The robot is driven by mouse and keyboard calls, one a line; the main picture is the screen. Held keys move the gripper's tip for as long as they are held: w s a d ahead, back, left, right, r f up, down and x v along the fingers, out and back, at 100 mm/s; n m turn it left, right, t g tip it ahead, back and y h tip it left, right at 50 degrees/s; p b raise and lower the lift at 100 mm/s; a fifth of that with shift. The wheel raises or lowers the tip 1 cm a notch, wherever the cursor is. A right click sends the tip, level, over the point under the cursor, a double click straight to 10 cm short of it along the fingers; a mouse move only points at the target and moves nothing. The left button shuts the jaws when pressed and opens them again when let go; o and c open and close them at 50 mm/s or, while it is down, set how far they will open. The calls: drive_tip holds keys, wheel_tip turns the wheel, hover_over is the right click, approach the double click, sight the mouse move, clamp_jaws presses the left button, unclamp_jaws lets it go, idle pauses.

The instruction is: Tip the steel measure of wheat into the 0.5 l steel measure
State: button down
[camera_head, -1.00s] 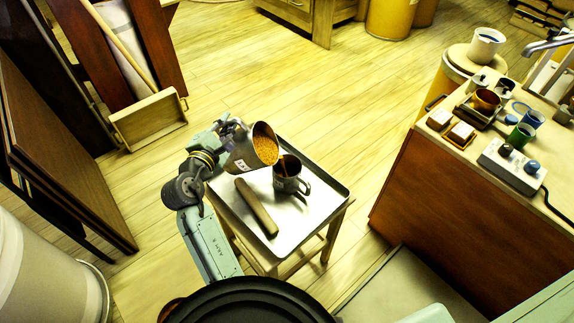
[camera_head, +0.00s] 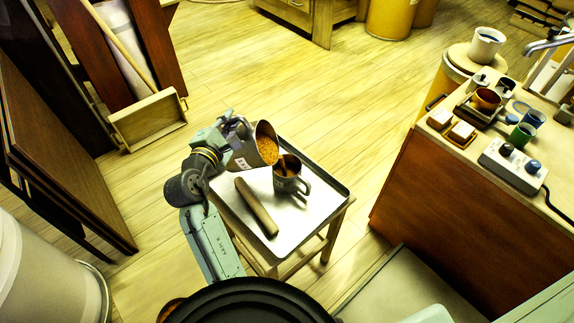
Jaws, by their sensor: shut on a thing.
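The steel measure of wheat (camera_head: 243,158) is in my gripper (camera_head: 232,132), which is shut on it above the left back part of the tray. It is tilted to the right, its open mouth showing golden grain at the lower lip. The 0.5 l steel measure (camera_head: 287,184) stands upright on the tray, its handle toward the right.
A wooden stick-like roller (camera_head: 257,207) lies on the metal tray (camera_head: 318,208) left of the upright measure. The tray rests on a small wooden stand (camera_head: 335,235). A counter (camera_head: 450,190) with cups and a switch box (camera_head: 512,164) stands at right. Open floor lies behind.

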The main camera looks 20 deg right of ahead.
sight(243, 119)
drive_tip(key=shift+s+d+r+m+b, duration=0.15)
drive_tip(key=shift+s+d+m+b, duration=0.1)
drive_tip(key=shift+d+m+b, duration=0.15)
drive_tip(key=shift+s+d+r+m+b, duration=0.1)
drive_tip(key=shift+s+d+m+b, duration=0.15)
drive_tip(key=shift+d+b, duration=0.25)
idle(0.8)
drive_tip(key=shift+s+d+r+m+p, duration=0.2)
drive_tip(key=shift+d+m+p, duration=0.05)
drive_tip(key=shift+d+p, duration=0.15)
drive_tip(key=shift+s+d+r+m+p, duration=0.2)
drive_tip(key=shift+d+p, duration=0.05)
drive_tip(key=shift+d, duration=0.15)
idle(1.5)
